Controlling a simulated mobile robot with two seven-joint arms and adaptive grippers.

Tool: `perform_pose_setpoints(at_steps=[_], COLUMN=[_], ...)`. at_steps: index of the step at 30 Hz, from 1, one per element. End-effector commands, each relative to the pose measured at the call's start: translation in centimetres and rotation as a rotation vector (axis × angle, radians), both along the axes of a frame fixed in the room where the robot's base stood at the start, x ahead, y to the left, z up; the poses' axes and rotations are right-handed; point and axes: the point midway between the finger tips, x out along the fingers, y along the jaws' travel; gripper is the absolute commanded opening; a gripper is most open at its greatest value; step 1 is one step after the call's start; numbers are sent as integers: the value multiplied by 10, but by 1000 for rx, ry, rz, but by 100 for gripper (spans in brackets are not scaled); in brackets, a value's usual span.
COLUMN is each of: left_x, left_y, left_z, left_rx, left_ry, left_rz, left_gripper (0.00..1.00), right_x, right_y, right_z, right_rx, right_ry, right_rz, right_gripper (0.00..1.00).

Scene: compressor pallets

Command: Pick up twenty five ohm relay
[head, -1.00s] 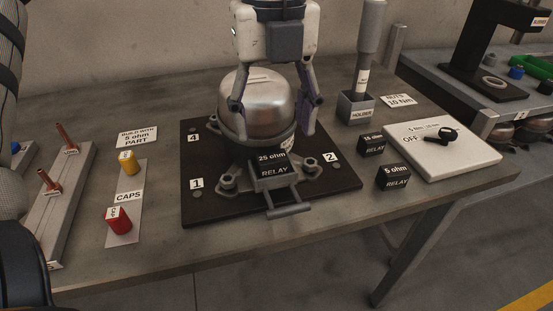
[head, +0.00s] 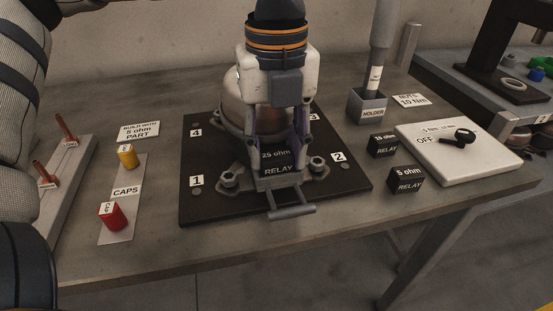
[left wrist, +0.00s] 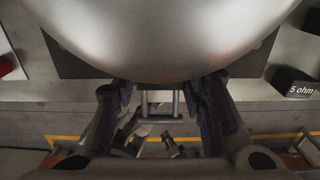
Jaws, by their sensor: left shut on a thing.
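The black 25 ohm relay (head: 275,155) sits on the front bracket of the metal compressor (head: 234,108), on the dark mat (head: 205,215). My left gripper (head: 279,166) has come down in front of the compressor dome, with a finger on each side of the relay, and is shut on it. The relay looks still seated in the bracket. In the left wrist view the dome (left wrist: 165,40) fills the top, between and beyond the fingers (left wrist: 165,112); the relay cannot be made out there. My right gripper is not in view.
A 15 ohm relay (head: 383,145) and a 5 ohm relay (head: 406,179) stand right of the mat, near a white switch board (head: 460,155). A holder (head: 367,105) with a tool stands behind. Yellow (head: 127,156) and red (head: 112,215) caps stand at the left.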

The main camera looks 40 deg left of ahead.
Motion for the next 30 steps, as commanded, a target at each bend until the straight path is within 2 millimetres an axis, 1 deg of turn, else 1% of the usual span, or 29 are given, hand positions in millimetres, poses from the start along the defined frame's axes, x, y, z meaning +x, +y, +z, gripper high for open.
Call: perform_pose_setpoints(at_steps=[4, 7, 10, 12, 14, 19, 21, 24, 27, 30], left_x=[0, 0, 0, -4, -17, -55, -78, -104, -122, -133], left_y=[0, 0, 0, 0, 0, 1, 1, 1, 1, 1], left_z=[1, 8, 26, 45, 60, 105, 114, 120, 123, 127], left_rx=[0, 0, 1, 1, 1, 0, 1, 0, 0, -1], left_ry=[0, -3, -11, -16, -20, -30, -33, -22, -6, -1], left_rz=[0, 1, 2, 1, -1, 0, -1, -1, -1, 0], left_gripper=[10, 10, 10, 10, 10, 10, 10, 10, 10, 10], right_x=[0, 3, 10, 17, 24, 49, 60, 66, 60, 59], right_y=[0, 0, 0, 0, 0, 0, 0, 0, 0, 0], right_z=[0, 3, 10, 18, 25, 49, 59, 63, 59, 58], right_rx=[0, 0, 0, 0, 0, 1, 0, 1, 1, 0], right_ry=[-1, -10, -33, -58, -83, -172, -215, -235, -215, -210], right_rz=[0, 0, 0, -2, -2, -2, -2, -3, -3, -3], right_gripper=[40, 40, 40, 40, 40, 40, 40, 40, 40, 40])
